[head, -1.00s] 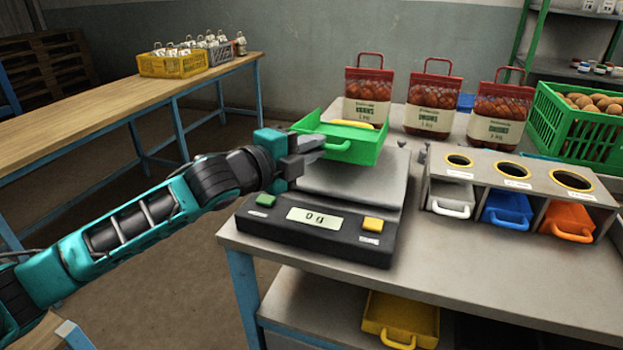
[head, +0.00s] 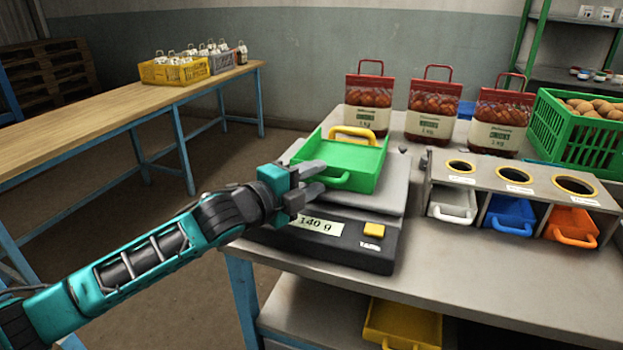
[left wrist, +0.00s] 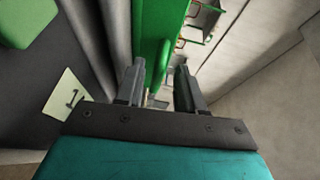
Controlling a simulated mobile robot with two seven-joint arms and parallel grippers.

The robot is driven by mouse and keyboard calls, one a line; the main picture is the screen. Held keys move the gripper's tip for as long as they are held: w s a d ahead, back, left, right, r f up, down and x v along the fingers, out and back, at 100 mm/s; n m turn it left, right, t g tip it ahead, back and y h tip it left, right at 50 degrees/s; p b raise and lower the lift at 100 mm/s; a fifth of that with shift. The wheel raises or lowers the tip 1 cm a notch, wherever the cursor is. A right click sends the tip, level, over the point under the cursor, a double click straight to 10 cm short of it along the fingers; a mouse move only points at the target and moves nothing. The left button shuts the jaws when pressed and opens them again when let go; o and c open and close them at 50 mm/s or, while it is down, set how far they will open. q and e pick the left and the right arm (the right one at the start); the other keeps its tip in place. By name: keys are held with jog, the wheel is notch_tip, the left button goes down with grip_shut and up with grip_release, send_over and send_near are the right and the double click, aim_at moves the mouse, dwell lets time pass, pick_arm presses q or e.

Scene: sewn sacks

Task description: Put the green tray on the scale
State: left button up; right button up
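The green tray (head: 356,168) rests on the plate of the scale (head: 392,196) in the head view. It has a green handle at the front and a yellow handle-like bar at its far side. The scale's display (head: 320,225) reads 140 g. My left gripper (head: 318,179) is at the tray's front handle. Its two fingers stand apart on either side of the green handle (left wrist: 162,65) in the left wrist view, with a gap showing. My right gripper is not in view.
Three red-topped sacks (head: 430,107) stand behind the scale. To its right are a rack with white, blue and orange drawers (head: 513,216) and a green crate (head: 585,137). A yellow tray (head: 402,326) lies on the shelf below. Bare tabletop shows at front right.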

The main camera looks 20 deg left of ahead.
pick_arm(q)
jog(key=shift+s, duration=0.15)
jog(key=v, duration=1.1)
jog(key=shift+s+a+b, duration=0.2)
jog(key=shift+s+b, duration=0.15)
jog(key=shift+b, duration=0.05)
jog(key=s+f+n+g+y, duration=0.4)
jog(key=s+f+n+y, duration=0.3)
jog(key=f+n, duration=0.65)
jog(key=s+d+f+n+g, duration=0.1)
jog(key=s+f+n+g, duration=0.35)
jog(key=s, duration=0.35)
jog(key=s+d+f+n+g, duration=0.1)
jog(key=s+f+n+g, duration=0.2)
jog(key=s+f, duration=0.35)
jog(key=w+d+f+t+h+p, duration=0.1)
jog(key=w+d+f+t+p, duration=0.1)
jog(key=w+f+t, duration=0.3)
jog(key=shift+w+d+m+t+h, duration=0.3)
jog(key=shift+w+d+m+t, duration=0.15)
jog(key=shift+t, duration=0.6)
